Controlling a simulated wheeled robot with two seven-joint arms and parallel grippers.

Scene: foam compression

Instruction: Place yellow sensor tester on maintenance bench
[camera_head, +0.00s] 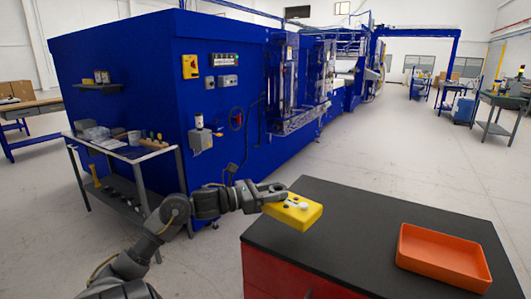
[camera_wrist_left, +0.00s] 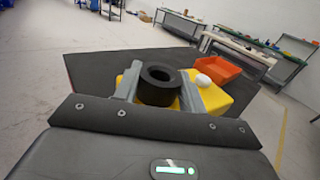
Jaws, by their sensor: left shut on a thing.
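The yellow sensor tester (camera_head: 299,211) is a flat yellow box with a white knob and dark spots on its top. My left gripper (camera_head: 275,191) is shut on it, and it sits over the left edge of the black-topped bench (camera_head: 350,235) with the red body. I cannot tell whether the tester touches the bench top. In the left wrist view the tester (camera_wrist_left: 223,97) shows between and beyond the grey fingers (camera_wrist_left: 158,90), with a black ring-shaped part between them and the white knob to the right. My right gripper is not in view.
An orange tray (camera_head: 443,257) stands at the right of the black bench top, whose middle is clear. A grey side table (camera_head: 125,155) with tools stands at left against the large blue machine (camera_head: 160,90). Open floor lies behind the bench.

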